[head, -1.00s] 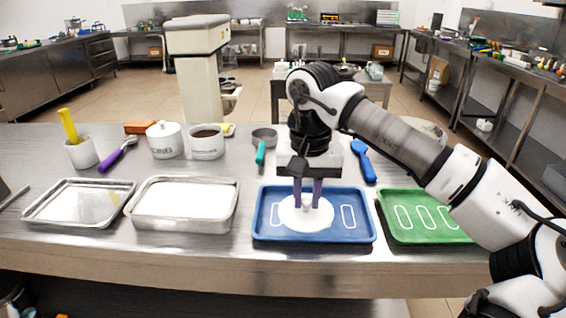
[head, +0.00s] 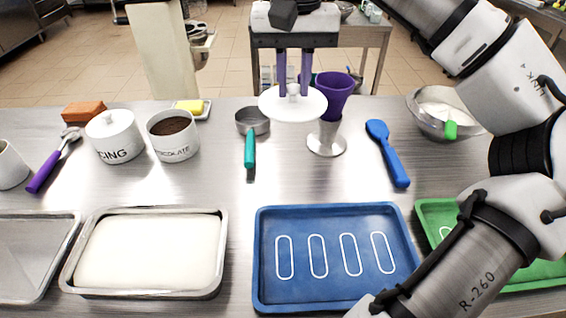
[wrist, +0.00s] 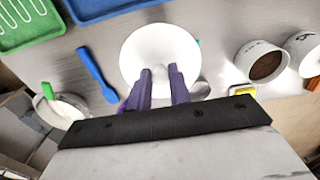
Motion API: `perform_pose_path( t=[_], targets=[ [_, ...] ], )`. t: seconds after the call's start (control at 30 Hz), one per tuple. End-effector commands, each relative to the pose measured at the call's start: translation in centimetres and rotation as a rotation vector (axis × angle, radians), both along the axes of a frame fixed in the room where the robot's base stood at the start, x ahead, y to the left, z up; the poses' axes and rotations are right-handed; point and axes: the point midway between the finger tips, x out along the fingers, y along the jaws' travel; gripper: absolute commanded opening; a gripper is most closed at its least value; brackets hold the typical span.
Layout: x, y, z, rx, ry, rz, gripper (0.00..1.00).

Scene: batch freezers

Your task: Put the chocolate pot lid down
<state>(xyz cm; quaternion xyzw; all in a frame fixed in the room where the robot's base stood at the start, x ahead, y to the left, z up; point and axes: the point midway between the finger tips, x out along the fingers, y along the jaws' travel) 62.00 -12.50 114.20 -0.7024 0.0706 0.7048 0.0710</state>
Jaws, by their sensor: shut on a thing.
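My gripper (head: 294,72) has purple fingers shut on the knob of a round white lid (head: 292,106). In the wrist view the lid (wrist: 160,58) shows beyond the fingers (wrist: 160,85). The chocolate pot (head: 173,136) is white, lettered and uncovered, with dark brown contents. It stands to the left of the lid and also shows in the wrist view (wrist: 262,62).
A lidded icing pot (head: 113,137) stands left of the chocolate pot. A teal-handled measuring cup (head: 250,145), a purple cup (head: 332,95), a blue spatula (head: 388,155) and a steel bowl (head: 440,115) are around. The blue tray (head: 262,275) is empty. Clear steel table lies behind the trays.

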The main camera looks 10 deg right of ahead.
Motion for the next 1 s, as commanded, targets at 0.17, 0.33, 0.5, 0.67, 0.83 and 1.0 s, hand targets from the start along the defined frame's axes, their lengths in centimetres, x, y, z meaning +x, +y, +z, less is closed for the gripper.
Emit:
perform_pose_path(
  t=[0.17,0.33,0.5,0.67,0.83,1.0],
  targets=[
    [-0.2,0.0,-0.7,0.001,0.002,0.003,0.00],
    [-0.3,-0.1,-4.6,-0.001,0.003,0.002,0.00],
    [-0.3,0.0,-9.2,0.001,0.004,0.002,0.00],
    [-0.3,0.0,-12.9,0.001,0.002,0.002,0.00],
    [-0.2,0.0,-15.1,-0.001,0.001,0.000,0.00],
    [-0.2,0.0,-16.3,0.000,0.001,0.001,0.00]
  ],
)
